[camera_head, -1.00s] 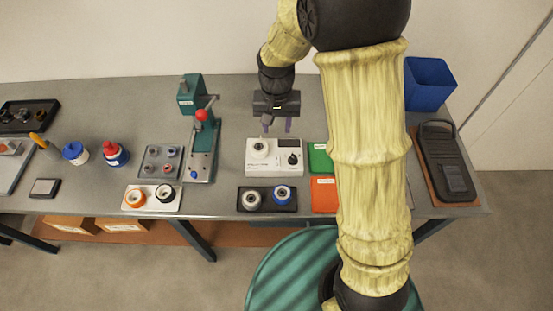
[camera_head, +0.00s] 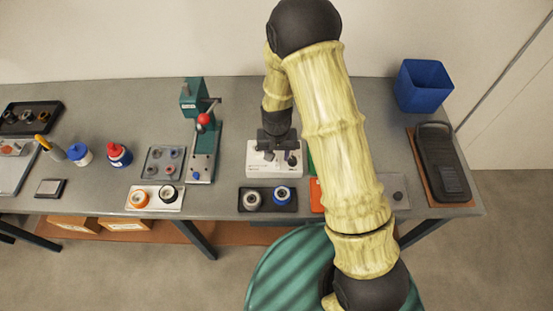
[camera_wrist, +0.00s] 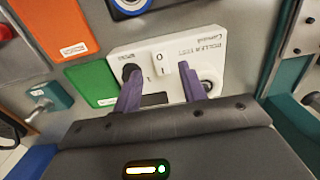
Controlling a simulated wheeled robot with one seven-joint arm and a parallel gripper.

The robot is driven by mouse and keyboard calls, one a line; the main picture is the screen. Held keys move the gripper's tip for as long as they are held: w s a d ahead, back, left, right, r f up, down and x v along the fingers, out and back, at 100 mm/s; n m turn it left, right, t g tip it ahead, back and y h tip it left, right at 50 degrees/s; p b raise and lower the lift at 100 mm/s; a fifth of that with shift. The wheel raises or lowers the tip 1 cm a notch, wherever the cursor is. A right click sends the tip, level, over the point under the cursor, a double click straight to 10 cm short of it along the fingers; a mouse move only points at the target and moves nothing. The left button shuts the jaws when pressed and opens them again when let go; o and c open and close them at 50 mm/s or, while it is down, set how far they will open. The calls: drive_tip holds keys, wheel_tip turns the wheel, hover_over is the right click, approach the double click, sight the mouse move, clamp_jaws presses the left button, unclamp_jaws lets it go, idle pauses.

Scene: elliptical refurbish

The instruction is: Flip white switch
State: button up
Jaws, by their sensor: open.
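The white box marked "ROLLER TEST" (camera_wrist: 120,58) stands on the bench; its lower edge also shows in the head view (camera_head: 262,171). On its face, in the wrist view, is a small white rocker switch (camera_wrist: 161,69) with dark marks beside it. My gripper (camera_wrist: 161,80) is open and empty, its two purple fingers spread on either side of the switch. I cannot tell whether the fingers touch the box. In the head view my gripper (camera_head: 278,152) is over the box and hides the switch.
A black knob (camera_wrist: 128,71) sits beside one finger, and a round fitting is partly behind the other. Orange (camera_wrist: 65,25) and green (camera_wrist: 91,82) panels lie beside the box. A teal press (camera_head: 203,140) stands left; a tray with two rollers (camera_head: 267,209) lies in front.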

sight(277, 165)
drive_tip(key=shift+f+p, duration=0.4)
drive_tip(key=shift+f, duration=1.7)
